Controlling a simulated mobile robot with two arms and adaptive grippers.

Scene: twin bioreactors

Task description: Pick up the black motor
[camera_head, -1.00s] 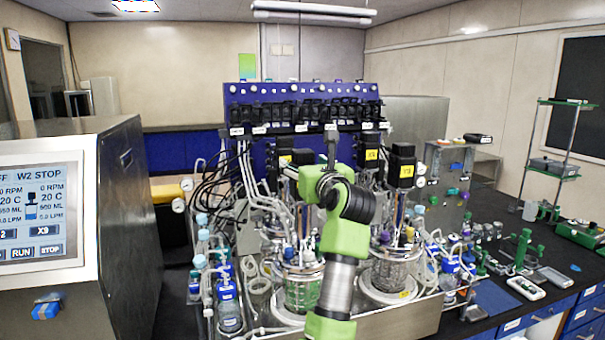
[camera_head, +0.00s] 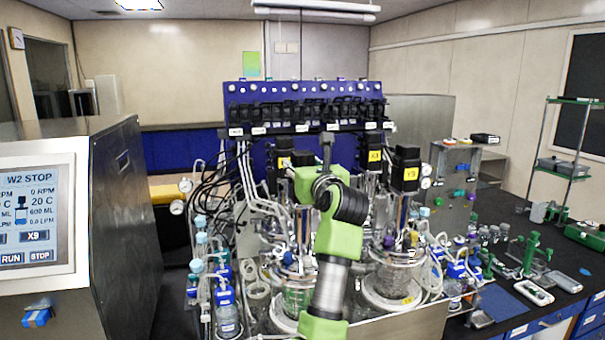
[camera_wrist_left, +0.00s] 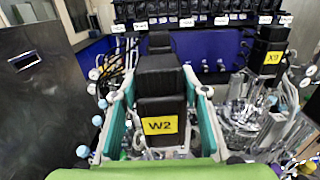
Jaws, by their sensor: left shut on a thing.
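A black motor with a yellow W2 label (camera_wrist_left: 160,115) stands upright in the middle of the left wrist view. My left gripper (camera_wrist_left: 160,78) has one teal-padded finger on each side of it and is shut on it. In the head view my green and black left arm (camera_head: 335,235) reaches up over the twin bioreactors and largely hides its gripper; I cannot tell the held motor apart there. Whether the motor is clear of its vessel is hidden. My right gripper is not in view.
Other black motors labelled X9 (camera_head: 374,156) and Y9 (camera_head: 407,172) stand to the right of my arm. Glass vessels (camera_head: 393,280), tubing and bottles crowd the bench. A steel cabinet with a screen (camera_head: 35,215) is at left. A blue rack panel (camera_head: 300,93) rises behind.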

